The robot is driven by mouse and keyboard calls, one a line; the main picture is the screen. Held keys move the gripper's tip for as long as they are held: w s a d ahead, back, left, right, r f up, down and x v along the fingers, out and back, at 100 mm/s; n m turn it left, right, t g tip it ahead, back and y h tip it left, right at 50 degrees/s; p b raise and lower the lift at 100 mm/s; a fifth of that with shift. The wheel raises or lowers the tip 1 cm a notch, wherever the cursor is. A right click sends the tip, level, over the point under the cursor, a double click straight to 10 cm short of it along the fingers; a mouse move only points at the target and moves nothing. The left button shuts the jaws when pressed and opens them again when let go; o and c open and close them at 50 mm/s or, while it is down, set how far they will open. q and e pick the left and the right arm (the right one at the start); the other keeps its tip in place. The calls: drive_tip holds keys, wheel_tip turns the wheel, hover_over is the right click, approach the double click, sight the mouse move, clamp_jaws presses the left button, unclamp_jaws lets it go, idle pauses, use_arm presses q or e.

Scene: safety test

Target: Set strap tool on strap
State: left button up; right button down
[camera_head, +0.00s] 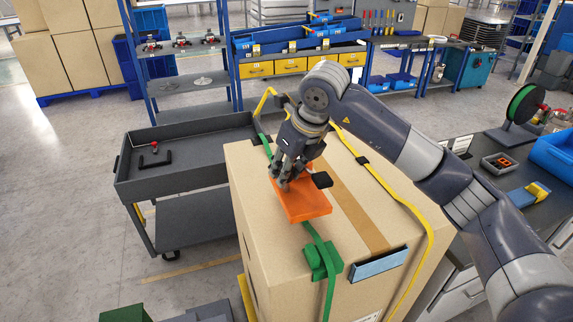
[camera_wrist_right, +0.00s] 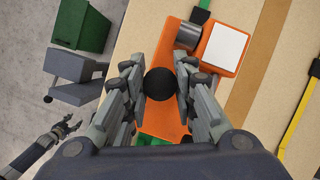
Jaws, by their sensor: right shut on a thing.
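The orange strap tool (camera_head: 308,207) with a black knob (camera_wrist_right: 160,84) is at the top of the large cardboard box (camera_head: 285,262). My right gripper (camera_head: 283,180) is shut on the knob, with a finger on each side in the right wrist view (camera_wrist_right: 160,88). The green strap (camera_head: 328,258) runs along the box top and passes out of sight at the tool. Whether the tool touches the strap is hidden. A green buckle (camera_head: 320,264) lies on the strap near the box's front edge. My left gripper (camera_wrist_right: 66,126) shows small at the lower left of the wrist view, away from the box.
A yellow strap (camera_head: 408,205) crosses the box to the right. A blue-grey edge piece (camera_head: 379,265) sits at its front edge. A grey cart (camera_head: 184,174) stands to the left. A dark workbench (camera_head: 490,180) with a green spool (camera_head: 523,104) is to the right.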

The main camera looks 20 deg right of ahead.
sight(286, 190)
wheel_tip(286, 190, down, 2)
drive_tip(key=shift+w+f+b, duration=0.1)
drive_tip(key=shift+b, duration=0.4)
drive_tip(key=shift+f+b, duration=0.3)
drive_tip(key=shift+f, duration=0.05)
drive_tip(key=shift+f+b, duration=0.5)
drive_tip(key=shift+f, duration=0.35)
use_arm(q)
drive_tip(key=shift+s+f, duration=0.4)
drive_tip(key=shift+f, duration=0.45)
drive_tip(key=shift+s+f, duration=0.35)
drive_tip(key=shift+f, duration=0.5)
use_arm(e)
drive_tip(key=c, duration=1.2)
unclamp_jaws()
use_arm(q)
drive_tip(key=shift+s+a, duration=0.1)
